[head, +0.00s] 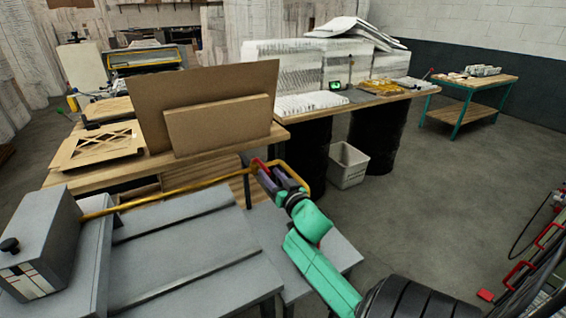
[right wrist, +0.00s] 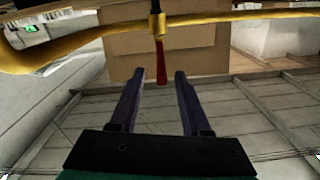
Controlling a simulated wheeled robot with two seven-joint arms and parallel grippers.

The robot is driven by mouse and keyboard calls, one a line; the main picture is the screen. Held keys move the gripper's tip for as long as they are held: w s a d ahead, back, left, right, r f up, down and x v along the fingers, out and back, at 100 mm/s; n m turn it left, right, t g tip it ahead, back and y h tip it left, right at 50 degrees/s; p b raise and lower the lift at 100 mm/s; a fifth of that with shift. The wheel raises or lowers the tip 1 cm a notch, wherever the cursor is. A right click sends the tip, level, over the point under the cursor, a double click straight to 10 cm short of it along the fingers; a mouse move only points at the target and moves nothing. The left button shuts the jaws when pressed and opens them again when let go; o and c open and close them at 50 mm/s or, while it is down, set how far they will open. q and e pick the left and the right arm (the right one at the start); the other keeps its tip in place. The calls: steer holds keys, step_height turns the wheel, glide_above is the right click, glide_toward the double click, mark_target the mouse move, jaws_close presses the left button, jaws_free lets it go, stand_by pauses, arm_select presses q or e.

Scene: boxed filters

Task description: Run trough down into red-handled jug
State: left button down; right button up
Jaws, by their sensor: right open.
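My right gripper (head: 275,174) is open and empty at the right end of a yellow bar (head: 160,191). In the right wrist view its two dark fingers (right wrist: 157,77) stand apart. The red handle (head: 259,164) also shows in the head view. I cannot make out a trough or a jug. My left gripper is not in view.
The bar runs from a grey box (head: 40,240) over a grey machine table (head: 180,245). Brown boards (head: 220,125) stand on a wooden bench behind. A white bin (head: 348,165) stands on the floor. Red-handled items (head: 518,272) are at the right edge. The middle floor is clear.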

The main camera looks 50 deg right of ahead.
steer(key=b+v, duration=0.1)
steer(key=v, duration=0.7)
steer(key=shift+s, duration=0.1)
